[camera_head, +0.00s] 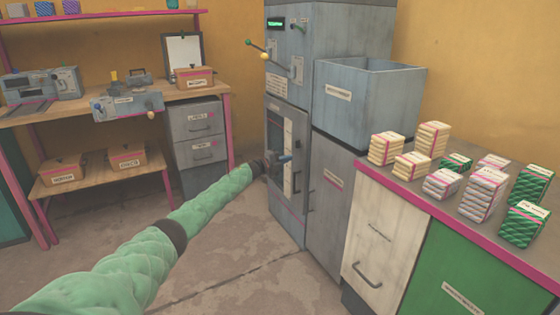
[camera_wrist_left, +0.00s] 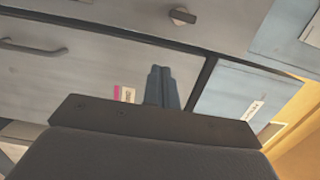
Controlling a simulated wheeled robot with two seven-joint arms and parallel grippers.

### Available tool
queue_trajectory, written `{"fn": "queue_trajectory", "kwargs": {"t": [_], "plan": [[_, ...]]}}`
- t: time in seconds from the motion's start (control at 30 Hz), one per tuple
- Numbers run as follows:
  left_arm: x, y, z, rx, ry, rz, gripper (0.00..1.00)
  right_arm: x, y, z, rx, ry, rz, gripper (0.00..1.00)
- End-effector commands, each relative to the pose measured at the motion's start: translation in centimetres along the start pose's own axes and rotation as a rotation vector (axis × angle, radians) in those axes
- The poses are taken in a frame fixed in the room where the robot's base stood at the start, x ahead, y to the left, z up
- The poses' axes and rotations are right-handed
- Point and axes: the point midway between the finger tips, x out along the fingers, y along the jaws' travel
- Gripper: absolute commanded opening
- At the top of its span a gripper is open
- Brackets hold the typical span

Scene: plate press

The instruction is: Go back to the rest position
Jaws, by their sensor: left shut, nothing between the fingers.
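My left arm reaches in from the lower left of the head view in a green quilted sleeve. My left gripper (camera_head: 284,158) is shut and empty, in front of the door of the tall grey press cabinet (camera_head: 288,182). I cannot tell whether its fingertips touch the door. In the left wrist view the two fingers (camera_wrist_left: 161,87) lie side by side, pointing at grey panels with a handle (camera_wrist_left: 35,48) and a knob (camera_wrist_left: 182,16). My right gripper is not in view.
A grey open bin (camera_head: 368,104) stands right of the press. A counter with a pink edge (camera_head: 455,228) holds several wrapped stacks. A workbench (camera_head: 190,95) with machines stands at the left, beside a drawer unit (camera_head: 199,139). The floor (camera_head: 225,235) in front is clear.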

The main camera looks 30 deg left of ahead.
Motion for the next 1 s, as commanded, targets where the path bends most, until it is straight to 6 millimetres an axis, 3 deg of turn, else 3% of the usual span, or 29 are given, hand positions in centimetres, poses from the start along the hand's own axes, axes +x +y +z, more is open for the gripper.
{"fn": "queue_trajectory", "kwargs": {"t": [0.3,0.73,0.87,1.0], "plan": [[-2.9,0.0,0.3,0.001,0.001,0.000,0.00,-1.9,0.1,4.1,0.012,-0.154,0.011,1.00],[-3.4,-0.2,0.6,-0.045,-0.012,-0.009,0.00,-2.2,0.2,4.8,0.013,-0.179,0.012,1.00],[-2.1,-2.9,-1.7,-0.084,0.019,-0.060,0.00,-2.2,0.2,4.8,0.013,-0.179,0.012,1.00],[-0.5,-7.6,-5.7,-0.123,0.082,-0.136,0.00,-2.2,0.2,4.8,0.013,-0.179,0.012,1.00]]}}
